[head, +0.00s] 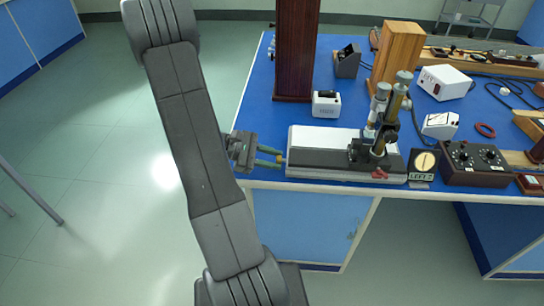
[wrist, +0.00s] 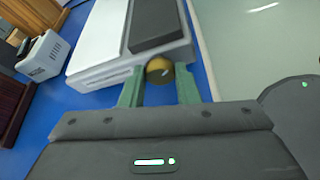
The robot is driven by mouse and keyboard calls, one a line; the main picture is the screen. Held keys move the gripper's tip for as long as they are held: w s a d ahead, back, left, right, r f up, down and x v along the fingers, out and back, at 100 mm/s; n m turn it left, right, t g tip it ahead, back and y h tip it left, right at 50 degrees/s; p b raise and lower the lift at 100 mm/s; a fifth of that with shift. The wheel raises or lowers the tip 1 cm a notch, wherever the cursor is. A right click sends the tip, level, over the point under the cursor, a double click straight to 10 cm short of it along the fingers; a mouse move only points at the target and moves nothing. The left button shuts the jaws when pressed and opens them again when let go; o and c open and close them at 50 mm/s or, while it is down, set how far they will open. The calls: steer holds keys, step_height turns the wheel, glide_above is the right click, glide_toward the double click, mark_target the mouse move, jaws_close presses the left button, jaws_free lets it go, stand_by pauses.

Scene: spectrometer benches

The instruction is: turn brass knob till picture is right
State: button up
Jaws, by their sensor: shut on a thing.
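The brass knob (wrist: 159,70) sits at the end of a white and dark grey instrument, between the green fingers of my gripper (wrist: 160,78) in the wrist view. My gripper (head: 270,158) reaches the instrument's left end from the left in the head view and is shut on the knob. There the knob is too small and covered to make out. The instrument (head: 320,150) lies along the bench's front edge and carries an upright brass and grey eyepiece tube (head: 391,112). Right of it a small dark display (head: 425,163) shows a pale yellow disc with a dark line, above lettering that begins "LEFT".
A dark wooden post (head: 297,50) and a small white meter box (head: 326,104) stand behind the instrument on the blue bench. A dark control box (head: 474,162) with dials stands to the right. The floor left of the bench is open.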

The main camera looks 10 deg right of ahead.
steer(key=n+p, duration=0.1)
steer(key=n+g+p, duration=0.1)
steer(key=p, duration=0.1)
steer(key=n+g+p, duration=0.1)
steer(key=p, duration=0.1)
steer(key=shift+w+r+y, duration=0.2)
steer(key=shift+r+y, duration=0.05)
steer(key=shift+y, duration=0.15)
steer(key=n+p, duration=0.1)
steer(key=n+g+p, duration=0.2)
steer(key=shift+w+d+f+n, duration=0.1)
steer(key=shift+w+f+n, duration=0.05)
steer(key=shift+f+n, duration=0.15)
steer(key=shift+g, duration=0.4)
steer(key=o, duration=1)
steer(key=shift+c, duration=0.2)
steer(key=b+v, duration=0.2)
steer(key=v, duration=1.2)
steer(key=shift+d+r, duration=0.1)
steer(key=shift+r, duration=0.05)
